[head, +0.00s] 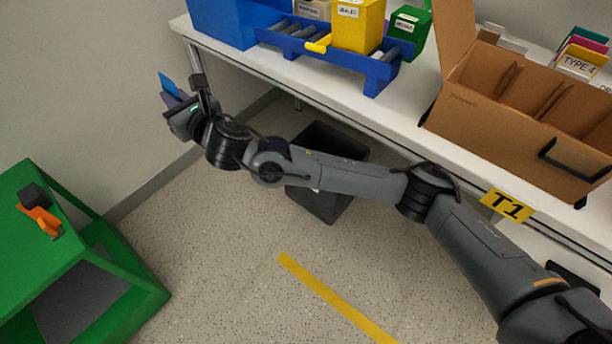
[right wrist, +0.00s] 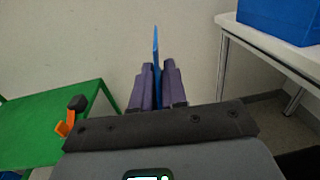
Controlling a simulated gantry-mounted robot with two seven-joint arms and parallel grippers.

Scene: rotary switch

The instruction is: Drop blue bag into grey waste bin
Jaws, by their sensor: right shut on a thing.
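The blue bag shows as a thin blue piece (head: 167,82) at the tip of my right gripper (head: 170,99). In the right wrist view the bag (right wrist: 155,48) stands edge-on between the purple fingers of the right gripper (right wrist: 155,85), which are shut on it. The gripper is left of the table, out over the floor side. The dark grey waste bin (head: 326,206) stands on the floor below the table, to the right of the gripper; my right arm crosses in front of it and hides part of it. My left gripper is not in view.
A white table (head: 405,122) holds a blue bin (head: 235,20), a blue rack (head: 375,72) with yellow and green boxes, and a cardboard box (head: 490,130). A green stand (head: 95,235) with an orange and black item (head: 40,215) is at left. Floor between is clear.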

